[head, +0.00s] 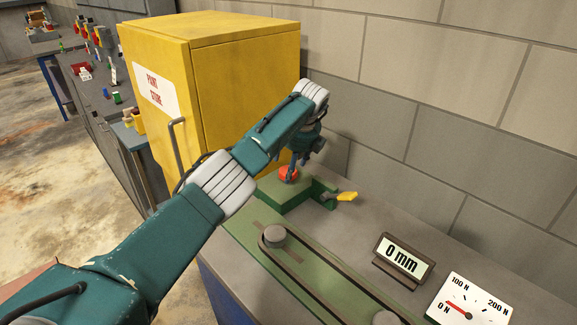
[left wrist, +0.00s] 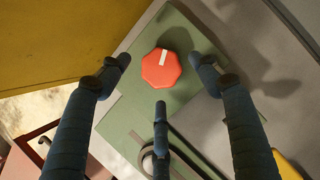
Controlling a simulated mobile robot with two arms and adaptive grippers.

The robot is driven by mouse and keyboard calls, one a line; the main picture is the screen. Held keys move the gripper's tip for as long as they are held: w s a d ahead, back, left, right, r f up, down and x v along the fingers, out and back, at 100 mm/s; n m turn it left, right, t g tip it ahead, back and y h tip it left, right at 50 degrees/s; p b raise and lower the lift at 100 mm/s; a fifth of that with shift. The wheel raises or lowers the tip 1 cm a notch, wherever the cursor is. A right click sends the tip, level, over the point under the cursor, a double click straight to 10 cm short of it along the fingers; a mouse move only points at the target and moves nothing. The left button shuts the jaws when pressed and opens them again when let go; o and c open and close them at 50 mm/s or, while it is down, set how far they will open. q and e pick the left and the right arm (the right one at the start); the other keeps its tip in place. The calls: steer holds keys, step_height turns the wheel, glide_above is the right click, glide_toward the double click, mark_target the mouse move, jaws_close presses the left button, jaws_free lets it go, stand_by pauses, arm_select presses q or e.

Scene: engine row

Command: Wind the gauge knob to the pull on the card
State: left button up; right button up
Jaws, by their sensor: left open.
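The red octagonal knob (head: 288,174) with a white mark sits on a green block (head: 270,204) at the end of the bench rig. In the left wrist view the knob (left wrist: 162,69) lies between the spread fingers, its white mark pointing up the picture. My left gripper (head: 304,158) is open just above the knob, and I cannot tell whether any finger touches it. The force gauge (head: 478,302) reads 0 N to 200 N, with its red needle near 0 N. The display (head: 403,262) shows 0 mm. I cannot make out a separate card. My right gripper is not in view.
A yellow cabinet (head: 225,75) stands close on the left of the rig, and a block wall (head: 385,120) rises behind. A yellow-tipped lever (head: 347,196) sticks out beside the green block. A belt loop (head: 320,285) runs toward the front.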

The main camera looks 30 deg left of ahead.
mark_target(283, 169)
arm_select(q)
steer(key=shift+w+a+f, duration=0.15)
steer(key=shift+w+f, duration=0.1)
steer(key=shift+f, duration=0.4)
steer(key=shift+w+a+f, duration=0.1)
steer(key=shift+a+f, duration=0.15)
steer(key=shift+f, duration=0.4)
steer(key=c, duration=1.1)
steer(key=shift+r, duration=0.1)
steer(key=shift+w+r, duration=0.1)
